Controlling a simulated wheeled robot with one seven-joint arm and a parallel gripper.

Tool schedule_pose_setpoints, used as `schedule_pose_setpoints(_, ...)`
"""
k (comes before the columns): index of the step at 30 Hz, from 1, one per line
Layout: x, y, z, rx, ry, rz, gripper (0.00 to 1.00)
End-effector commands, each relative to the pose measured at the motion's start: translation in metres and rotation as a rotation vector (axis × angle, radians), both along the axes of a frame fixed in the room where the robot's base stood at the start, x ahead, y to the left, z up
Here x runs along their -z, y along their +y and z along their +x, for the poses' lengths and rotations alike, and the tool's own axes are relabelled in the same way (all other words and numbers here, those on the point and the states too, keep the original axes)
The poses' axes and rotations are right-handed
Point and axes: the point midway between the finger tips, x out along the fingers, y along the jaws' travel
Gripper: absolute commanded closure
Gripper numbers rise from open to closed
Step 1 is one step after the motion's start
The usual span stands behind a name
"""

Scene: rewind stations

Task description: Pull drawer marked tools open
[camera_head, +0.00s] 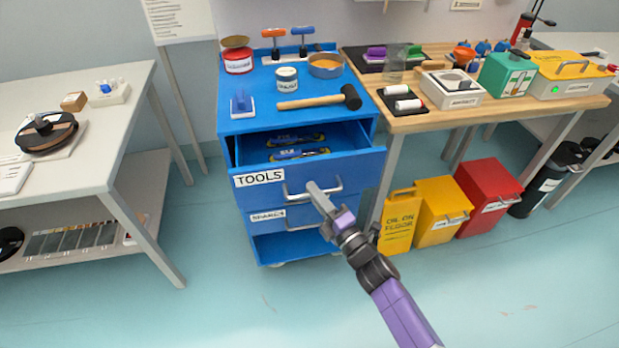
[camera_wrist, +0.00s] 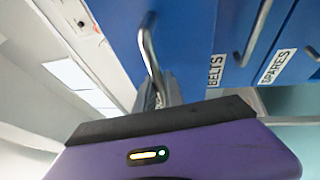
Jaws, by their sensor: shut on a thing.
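The drawer marked TOOLS (camera_head: 262,194) is the top drawer of a blue cabinet and stands partly open. Blue and dark items (camera_head: 300,153) lie inside it. My gripper (camera_head: 318,190) is at this drawer's metal handle (camera_head: 290,194) and shut on it. In the wrist view the handle (camera_wrist: 147,45) runs down to the dark jaws, above my purple gripper body; the jaws' hold is partly hidden there.
The wrist view shows BELTS (camera_wrist: 216,70) and SPARES (camera_wrist: 277,66) labels. A mallet (camera_head: 320,100) lies on top. A yellow floor sign (camera_head: 398,222) and bins stand close right. The floor in front is clear.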

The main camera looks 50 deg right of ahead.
Motion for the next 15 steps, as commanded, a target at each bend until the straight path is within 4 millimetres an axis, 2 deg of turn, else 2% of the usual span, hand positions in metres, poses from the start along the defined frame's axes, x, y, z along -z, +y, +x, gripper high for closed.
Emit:
schedule_pose_setpoints(1,0.006,0.009,-0.015,-0.001,0.005,0.002,1.00)
schedule_pose_setpoints(6,0.006,0.035,-0.053,0.001,0.004,0.003,1.00)
schedule_pose_setpoints(15,0.004,0.072,-0.108,0.002,0.004,0.003,1.00)
